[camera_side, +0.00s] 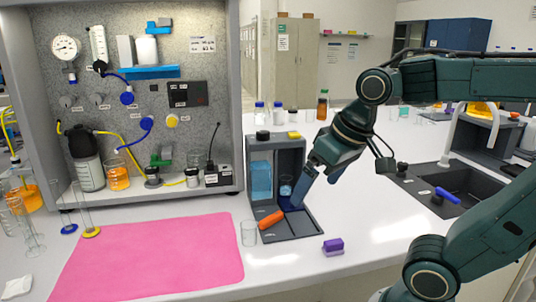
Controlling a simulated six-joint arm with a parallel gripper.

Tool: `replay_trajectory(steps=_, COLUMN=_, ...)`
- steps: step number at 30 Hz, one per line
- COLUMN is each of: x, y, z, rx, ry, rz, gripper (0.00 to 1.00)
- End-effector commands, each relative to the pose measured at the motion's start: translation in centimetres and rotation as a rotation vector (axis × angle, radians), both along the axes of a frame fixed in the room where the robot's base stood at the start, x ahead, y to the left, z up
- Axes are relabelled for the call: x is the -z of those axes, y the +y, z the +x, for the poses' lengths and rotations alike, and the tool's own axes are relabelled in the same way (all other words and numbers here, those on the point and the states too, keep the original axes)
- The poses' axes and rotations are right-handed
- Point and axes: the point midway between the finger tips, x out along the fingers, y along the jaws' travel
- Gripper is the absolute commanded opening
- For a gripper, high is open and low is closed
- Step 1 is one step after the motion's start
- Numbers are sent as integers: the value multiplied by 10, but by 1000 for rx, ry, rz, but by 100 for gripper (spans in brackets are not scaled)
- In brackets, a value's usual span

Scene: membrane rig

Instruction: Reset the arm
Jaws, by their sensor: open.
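My gripper (302,186) comes down from the right on my dark green arm and points into the open front of a dark grey rack (297,227). The fingers are seen edge-on beside a small glass beaker (286,185) that stands inside the rack. I cannot tell whether they touch it. Nothing shows held between the fingers. A blue panel or container (261,181) fills the left bay of the rack. An orange-red handled object (270,219) lies at the rack's front left edge.
An empty glass (248,233) stands left of the rack, next to a pink mat (150,262). A purple block (333,247) lies at the right front. The membrane rig panel (190,60) rises at left. A sink (470,183) is at right. Bottles (278,113) stand behind the rack.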

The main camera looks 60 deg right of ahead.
Motion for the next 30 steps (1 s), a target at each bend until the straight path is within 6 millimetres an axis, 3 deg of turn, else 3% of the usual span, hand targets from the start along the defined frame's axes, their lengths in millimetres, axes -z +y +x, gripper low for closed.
replay_trajectory(steps=10, x=1, y=1, z=-3, rx=-15, ry=-6, rz=-5, gripper=100)
replay_trajectory(steps=21, x=12, y=12, z=-34, rx=-174, ry=-70, rz=-61, gripper=100)
replay_trajectory(steps=30, x=15, y=13, z=-40, rx=-209, ry=-81, rz=-74, gripper=100)
